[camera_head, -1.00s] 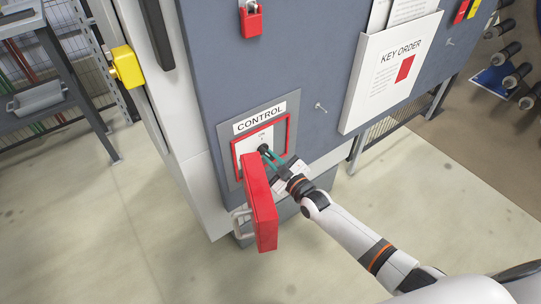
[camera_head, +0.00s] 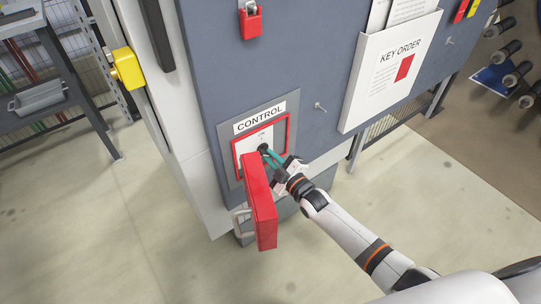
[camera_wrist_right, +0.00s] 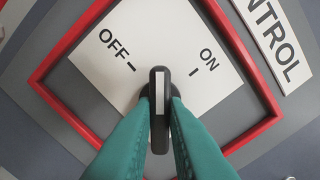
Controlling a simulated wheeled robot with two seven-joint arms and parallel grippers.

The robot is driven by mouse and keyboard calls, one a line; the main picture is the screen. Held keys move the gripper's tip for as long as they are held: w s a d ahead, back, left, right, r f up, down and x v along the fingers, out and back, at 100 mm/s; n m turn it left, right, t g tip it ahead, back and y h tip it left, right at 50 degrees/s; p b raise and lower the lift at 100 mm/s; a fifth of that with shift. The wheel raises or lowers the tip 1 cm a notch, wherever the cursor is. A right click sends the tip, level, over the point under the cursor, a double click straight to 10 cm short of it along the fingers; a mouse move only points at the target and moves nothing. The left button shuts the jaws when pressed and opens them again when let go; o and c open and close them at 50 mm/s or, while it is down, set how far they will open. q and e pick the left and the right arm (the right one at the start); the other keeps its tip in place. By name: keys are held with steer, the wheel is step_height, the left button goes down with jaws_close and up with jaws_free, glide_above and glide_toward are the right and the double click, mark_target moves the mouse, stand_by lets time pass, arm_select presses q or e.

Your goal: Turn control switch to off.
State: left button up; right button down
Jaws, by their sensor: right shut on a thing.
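The control switch is a black knob with a white pointer line, and it shows in the right wrist view (camera_wrist_right: 160,92). Its line points between the OFF mark (camera_wrist_right: 131,67) and the ON mark (camera_wrist_right: 194,71) on the white plate. My right gripper (camera_wrist_right: 161,112) has its teal fingers closed on both sides of the knob. In the head view the right gripper (camera_head: 266,152) reaches the switch from the lower right, and the fingers partly hide the knob. My left gripper is not in view.
A red-framed recess (camera_head: 288,135) surrounds the switch under the CONTROL label (camera_head: 259,118). Its red cover (camera_head: 261,205) hangs open just left of my gripper. A red padlock (camera_head: 251,22) is above, and a KEY ORDER holder (camera_head: 385,85) is to the right.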

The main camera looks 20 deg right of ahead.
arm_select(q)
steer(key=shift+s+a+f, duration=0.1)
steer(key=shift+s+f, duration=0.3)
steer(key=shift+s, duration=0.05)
arm_select(e)
steer(key=n, duration=0.3)
steer(key=shift+d+f+n, duration=0.15)
steer(key=shift+d+n, duration=0.1)
steer(key=shift+n, duration=0.05)
steer(key=n, duration=0.4)
steer(key=shift+b, duration=0.35)
steer(key=c, duration=1.3)
jaws_free()
steer(key=shift+s+d, duration=0.1)
steer(key=shift+s, duration=0.1)
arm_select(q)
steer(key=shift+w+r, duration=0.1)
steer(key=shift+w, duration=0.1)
arm_select(e)
steer(key=shift+w, duration=0.1)
